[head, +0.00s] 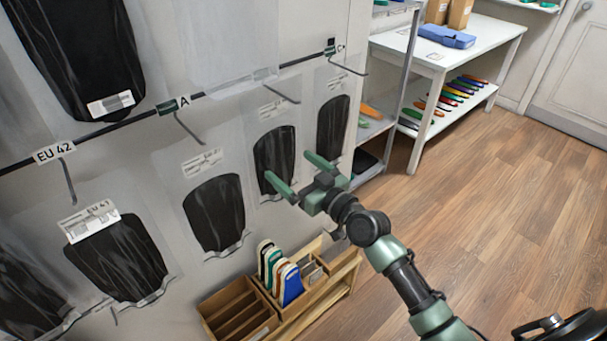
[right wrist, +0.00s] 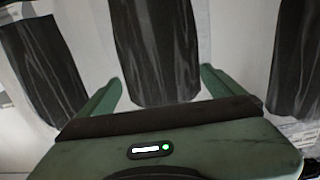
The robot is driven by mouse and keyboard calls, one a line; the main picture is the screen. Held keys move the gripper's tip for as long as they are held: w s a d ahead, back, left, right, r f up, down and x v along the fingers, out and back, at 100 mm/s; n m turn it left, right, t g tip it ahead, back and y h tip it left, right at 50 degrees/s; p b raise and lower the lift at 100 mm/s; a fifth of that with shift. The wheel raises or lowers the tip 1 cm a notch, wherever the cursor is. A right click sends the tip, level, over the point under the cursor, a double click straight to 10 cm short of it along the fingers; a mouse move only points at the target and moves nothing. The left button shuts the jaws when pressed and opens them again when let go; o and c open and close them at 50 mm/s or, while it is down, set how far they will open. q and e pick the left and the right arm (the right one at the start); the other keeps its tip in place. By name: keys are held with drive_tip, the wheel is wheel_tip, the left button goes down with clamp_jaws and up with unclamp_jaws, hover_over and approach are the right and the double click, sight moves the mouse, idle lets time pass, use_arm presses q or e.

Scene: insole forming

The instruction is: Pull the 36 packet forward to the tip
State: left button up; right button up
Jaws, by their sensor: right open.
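Several clear packets with black insole sheets hang on the white wall panel in the head view. My right gripper (head: 288,167) is open, its two green fingers pointing at a black packet (head: 272,150) right of the middle. In the right wrist view this packet (right wrist: 155,45) hangs between the open fingers (right wrist: 160,80), and nothing is gripped. I cannot read its size label, so I cannot tell whether it is the 36 packet. Another packet (head: 333,128) hangs to its right and one (head: 215,212) to its left. My left gripper is out of view.
Metal hooks (head: 188,128) stick out from the wall rail. A wooden rack (head: 240,310) with coloured insoles (head: 285,280) stands below. A white shelf table (head: 480,45) is at the back right. The wood floor (head: 500,190) at right is clear.

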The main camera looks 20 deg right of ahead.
sight(281, 160)
drive_tip(key=shift+x, duration=1.8)
drive_tip(key=c, duration=1.5)
drive_tip(key=shift+s, duration=0.1)
